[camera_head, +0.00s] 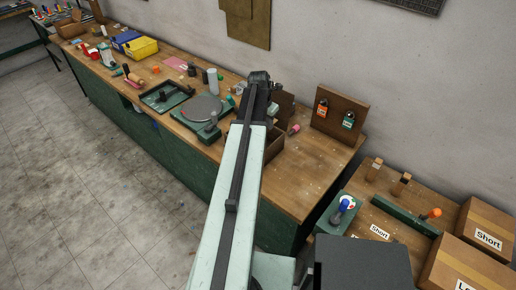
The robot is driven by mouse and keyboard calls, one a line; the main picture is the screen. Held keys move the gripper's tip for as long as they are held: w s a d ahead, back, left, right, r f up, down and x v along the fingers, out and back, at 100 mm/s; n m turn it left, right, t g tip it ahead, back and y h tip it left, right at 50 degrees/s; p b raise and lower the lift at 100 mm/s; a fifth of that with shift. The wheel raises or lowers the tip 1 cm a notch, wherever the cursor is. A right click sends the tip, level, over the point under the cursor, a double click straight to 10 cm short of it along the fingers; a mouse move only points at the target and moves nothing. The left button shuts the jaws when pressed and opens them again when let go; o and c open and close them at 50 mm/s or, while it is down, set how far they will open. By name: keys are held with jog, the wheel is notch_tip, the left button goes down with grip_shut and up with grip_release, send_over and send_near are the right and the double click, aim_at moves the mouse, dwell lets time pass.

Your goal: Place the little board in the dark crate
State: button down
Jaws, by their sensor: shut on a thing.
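My gripper (262,88) is at the far end of my arm, above the workbench (318,185). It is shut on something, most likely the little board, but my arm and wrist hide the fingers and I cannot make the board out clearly. The dark crate (275,149) is a brown open box on the bench, just right of my arm and nearer than my gripper. My arm covers its left part. A dark brown upright piece (286,106) shows beside my gripper; I cannot tell whether it is part of the crate.
Left of my arm are a grey round turntable (203,108) and a green tray (166,97). A pink-ended item (294,129) lies right of the crate. A wooden tag panel (339,114) stands against the wall. The bench's near right part is clear.

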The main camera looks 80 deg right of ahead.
jog(key=shift+w+f, duration=0.1)
jog(key=shift+w, duration=0.05)
jog(key=shift+w+a+f+b+x, duration=0.1)
jog(key=shift+w+a+b+x, duration=0.2)
jog(key=shift+b+x, duration=1.55)
jog(key=shift+w+a+f+b+x, duration=0.15)
jog(key=shift+a+b+x, duration=0.3)
jog(key=shift+b+x, duration=1.4)
jog(key=shift+w+a+f+b+x, duration=0.1)
jog(key=shift+w+a+b+x, duration=0.2)
jog(key=shift+b+x, duration=1.55)
jog(key=shift+a+r, duration=0.1)
jog(key=shift+r, duration=0.1)
jog(key=c, duration=1.7)
grip_release()
jog(key=shift+c, duration=0.2)
